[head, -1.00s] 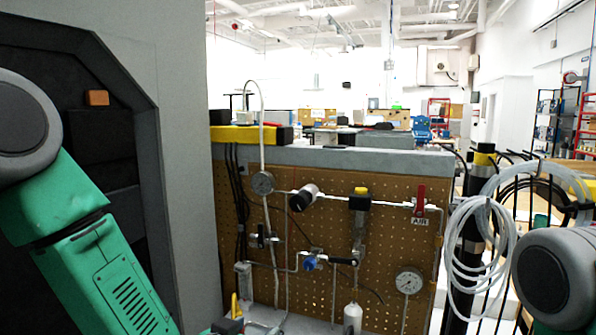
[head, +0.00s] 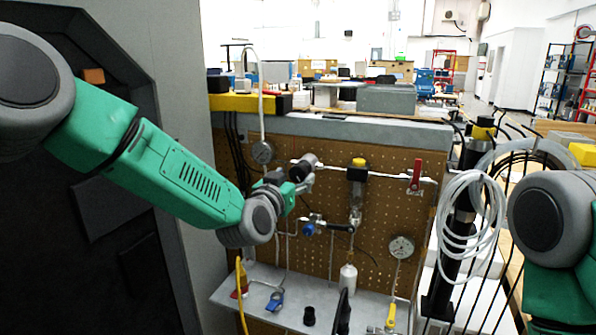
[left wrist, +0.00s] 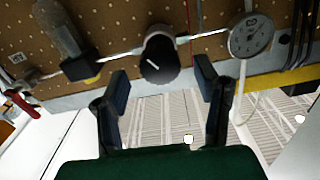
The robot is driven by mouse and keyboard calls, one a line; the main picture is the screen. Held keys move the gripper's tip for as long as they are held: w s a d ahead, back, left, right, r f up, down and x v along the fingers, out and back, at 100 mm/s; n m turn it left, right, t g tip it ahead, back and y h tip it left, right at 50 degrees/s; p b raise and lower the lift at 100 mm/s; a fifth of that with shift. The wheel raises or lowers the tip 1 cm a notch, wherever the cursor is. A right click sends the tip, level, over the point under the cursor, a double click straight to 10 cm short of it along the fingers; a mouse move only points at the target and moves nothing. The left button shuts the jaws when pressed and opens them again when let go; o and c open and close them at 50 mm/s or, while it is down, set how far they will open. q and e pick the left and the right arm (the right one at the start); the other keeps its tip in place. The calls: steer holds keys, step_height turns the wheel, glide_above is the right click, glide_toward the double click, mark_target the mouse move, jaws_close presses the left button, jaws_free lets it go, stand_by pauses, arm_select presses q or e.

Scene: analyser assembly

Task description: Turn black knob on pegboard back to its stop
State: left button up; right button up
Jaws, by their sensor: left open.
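The black knob (head: 299,171) sits on the upper pipe of the brown pegboard (head: 385,222), left of the yellow-topped fitting. In the left wrist view the knob (left wrist: 158,62) shows face on, with a white pointer line on its dark face and a pale body behind it. My left gripper (head: 307,183) is at the knob in the head view. In the left wrist view the left gripper (left wrist: 162,78) is open, one finger on each side of the knob, with gaps between fingers and knob. My right gripper is not in view; only part of that arm shows at the right.
A round gauge (left wrist: 251,36) is close to one finger in the left wrist view. A red-handled valve (head: 416,176), a blue knob (head: 309,229) and a lower gauge (head: 401,247) share the board. A grey shelf (head: 370,312) with small parts lies below. Coiled white tubing (head: 467,230) hangs at right.

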mark_target(297, 175)
arm_select(q)
steer(key=shift+x, duration=1.5)
steer(key=c, duration=1.2)
steer(key=shift+o, duration=0.3)
